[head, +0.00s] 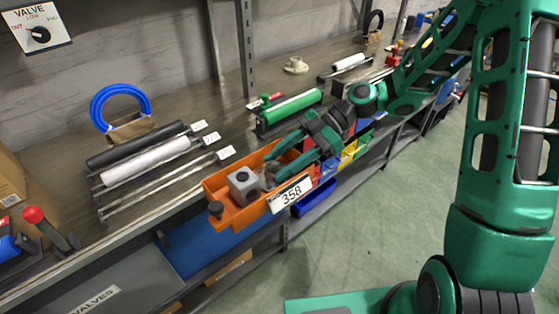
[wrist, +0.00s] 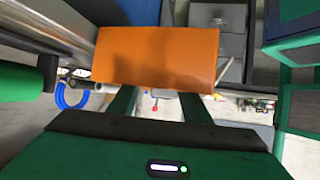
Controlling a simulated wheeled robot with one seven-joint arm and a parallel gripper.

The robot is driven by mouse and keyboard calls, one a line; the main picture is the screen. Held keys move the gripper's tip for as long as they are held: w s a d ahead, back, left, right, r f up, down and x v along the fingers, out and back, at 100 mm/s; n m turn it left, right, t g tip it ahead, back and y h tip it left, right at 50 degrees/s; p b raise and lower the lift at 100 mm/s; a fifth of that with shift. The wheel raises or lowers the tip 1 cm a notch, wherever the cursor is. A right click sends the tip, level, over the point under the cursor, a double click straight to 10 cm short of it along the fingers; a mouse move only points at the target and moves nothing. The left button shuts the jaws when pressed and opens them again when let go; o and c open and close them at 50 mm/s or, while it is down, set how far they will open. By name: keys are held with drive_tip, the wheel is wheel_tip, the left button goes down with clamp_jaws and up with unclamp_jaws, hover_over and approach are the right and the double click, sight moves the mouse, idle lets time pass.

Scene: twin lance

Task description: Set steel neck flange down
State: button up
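My gripper (head: 273,168) reaches into the front of an orange bin (head: 229,216) labelled 358. Its two green fingers stand apart. A small grey metallic piece (head: 265,178), possibly the steel neck flange, shows by the fingertips; its shape is unclear, and I cannot tell whether the fingers touch it. A grey block with a round hole (head: 243,186) sits in the bin to the left of the fingertips. In the wrist view an orange panel (wrist: 157,58), apparently the bin's wall, hides the fingertips (wrist: 158,92) and whatever is between them.
A dark knob (head: 215,209) is at the bin's left corner. A green cylinder (head: 290,106) lies behind the gripper. White and dark rollers (head: 145,162) lie to the left on the bench. Red, yellow and blue bins (head: 348,152) adjoin on the right.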

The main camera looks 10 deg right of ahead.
drive_tip(key=shift+r, duration=0.1)
drive_tip(key=v, duration=1.2)
drive_tip(key=shift+s, duration=0.1)
drive_tip(key=s+d+f+m+t+h, duration=0.1)
drive_tip(key=s+d+m+t+h, duration=0.1)
drive_tip(key=s+d+m+h, duration=0.35)
drive_tip(key=s+d+m+t+h, duration=0.1)
drive_tip(key=s+d+m+h, duration=0.15)
drive_tip(key=d+m, duration=0.6)
drive_tip(key=s+d+m+h, duration=0.1)
drive_tip(key=s+d+m, duration=0.4)
drive_tip(key=s+m, duration=0.2)
drive_tip(key=s+d+r+m+h, duration=0.1)
drive_tip(key=s+d+m+h, duration=0.1)
drive_tip(key=s+d+m, duration=0.3)
drive_tip(key=s+m, duration=0.2)
drive_tip(key=s, duration=0.2)
drive_tip(key=shift+s+d+r+t, duration=0.25)
drive_tip(key=shift+d+t, duration=0.15)
